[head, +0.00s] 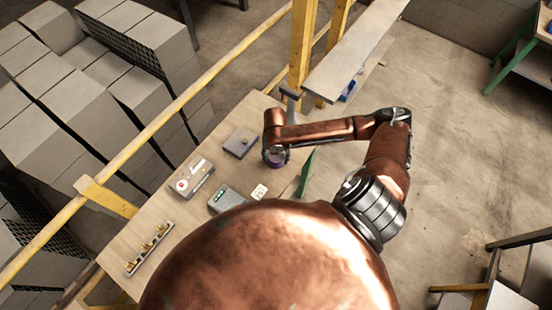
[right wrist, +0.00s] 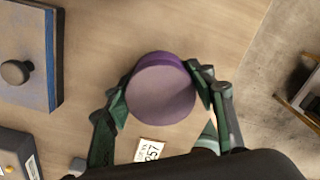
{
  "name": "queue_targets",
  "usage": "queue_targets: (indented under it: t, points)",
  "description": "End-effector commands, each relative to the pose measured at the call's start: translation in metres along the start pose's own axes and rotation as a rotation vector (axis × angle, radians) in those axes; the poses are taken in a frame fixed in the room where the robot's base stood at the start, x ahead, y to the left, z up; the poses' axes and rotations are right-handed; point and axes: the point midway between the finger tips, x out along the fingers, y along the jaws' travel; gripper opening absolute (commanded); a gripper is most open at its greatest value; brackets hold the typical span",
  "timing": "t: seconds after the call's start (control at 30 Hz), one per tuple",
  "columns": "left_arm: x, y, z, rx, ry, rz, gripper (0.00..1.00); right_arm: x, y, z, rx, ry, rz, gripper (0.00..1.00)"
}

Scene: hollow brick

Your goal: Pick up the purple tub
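The purple tub (right wrist: 160,90) is round with a paler, flat mauve top. It is between the two green fingers of my right gripper (right wrist: 158,97) in the right wrist view. The fingers press against opposite sides with no visible gap. I cannot tell whether the tub touches the tabletop. My left gripper is not in view.
A grey box with a dark knob (head: 241,142) is left of the tub. A panel with a red button (head: 192,179), a grey-green device (head: 226,199) and a numbered card (head: 259,192) are nearby. A rack with brass pieces (head: 149,249) lies near the front. Yellow rails border the table.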

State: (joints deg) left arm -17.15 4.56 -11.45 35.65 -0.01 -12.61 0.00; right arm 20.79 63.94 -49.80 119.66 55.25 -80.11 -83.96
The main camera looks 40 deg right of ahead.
Motion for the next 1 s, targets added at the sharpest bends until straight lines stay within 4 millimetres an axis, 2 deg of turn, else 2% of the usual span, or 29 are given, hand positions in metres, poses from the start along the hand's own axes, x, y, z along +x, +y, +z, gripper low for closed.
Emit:
queue_targets:
  t: [0.07, 0.47, 0.77, 0.87, 1.0]
  points:
    - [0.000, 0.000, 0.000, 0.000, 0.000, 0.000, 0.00, 0.000, 0.000, 0.000, 0.000, 0.000, 0.000, 0.44]
    - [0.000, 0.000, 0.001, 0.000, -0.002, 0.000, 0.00, 0.000, 0.000, 0.000, 0.000, -0.001, 0.000, 0.17]
    - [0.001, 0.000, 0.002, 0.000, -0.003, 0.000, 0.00, -0.003, 0.001, 0.001, 0.000, -0.002, 0.001, 0.17]
    - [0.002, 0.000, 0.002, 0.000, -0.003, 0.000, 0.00, -0.008, 0.000, 0.002, 0.000, -0.004, 0.002, 0.17]
    - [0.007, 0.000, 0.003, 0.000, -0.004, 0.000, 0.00, -0.027, 0.001, 0.003, 0.000, -0.006, 0.002, 0.17]
